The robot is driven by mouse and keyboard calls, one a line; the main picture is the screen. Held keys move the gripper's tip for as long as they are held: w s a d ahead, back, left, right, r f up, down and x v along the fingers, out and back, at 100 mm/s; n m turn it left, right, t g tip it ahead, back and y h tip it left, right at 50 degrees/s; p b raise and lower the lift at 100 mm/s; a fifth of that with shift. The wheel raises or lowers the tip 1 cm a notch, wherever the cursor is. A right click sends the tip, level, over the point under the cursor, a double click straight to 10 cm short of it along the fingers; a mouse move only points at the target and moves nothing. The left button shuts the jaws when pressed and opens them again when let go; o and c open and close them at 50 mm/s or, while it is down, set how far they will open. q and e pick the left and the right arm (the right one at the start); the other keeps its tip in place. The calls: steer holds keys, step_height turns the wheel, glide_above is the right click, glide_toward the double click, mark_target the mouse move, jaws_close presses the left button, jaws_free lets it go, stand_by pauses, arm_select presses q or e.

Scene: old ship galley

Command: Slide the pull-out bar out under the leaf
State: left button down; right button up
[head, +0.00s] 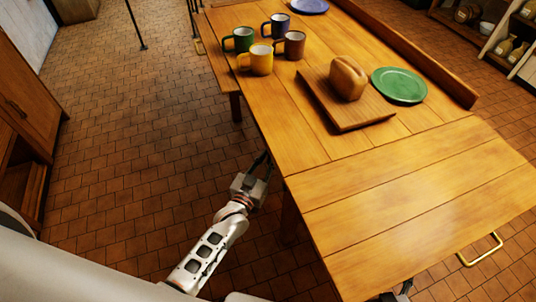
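The leaf (410,205) is the near section of the wooden table, lying flat and level with the main tabletop (420,122). A U-shaped brass handle (481,250) sticks out low beside the leaf's right edge. The bar itself is not visible under the leaf, and I cannot tell what the handle is fixed to. My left gripper (265,160) is beside the table's left edge, with dark fingers pointing toward it; the finger gap is unclear. A small part of my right gripper (398,292) shows at the bottom edge by the leaf, the rest hidden.
Several mugs (261,60), a board (345,113) with a loaf (347,78), a green plate (399,85) and a blue plate (309,6) are on the main tabletop. The leaf is bare. A bench (219,65) stands along the left side. Tiled floor is open at left.

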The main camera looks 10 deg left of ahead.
arm_select(q)
steer(key=shift+s+d+f, duration=0.2)
steer(key=shift+s, duration=0.05)
steer(key=c, duration=2.2)
jaws_free()
steer(key=shift+r, duration=0.15)
steer(key=shift+a, duration=0.1)
steer(key=s, duration=0.4)
steer(key=s+a, duration=0.1)
steer(key=s, duration=0.3)
steer(key=s+a, duration=0.1)
steer(key=s, duration=0.3)
steer(key=shift+a, duration=0.1)
steer(key=shift+w, duration=0.1)
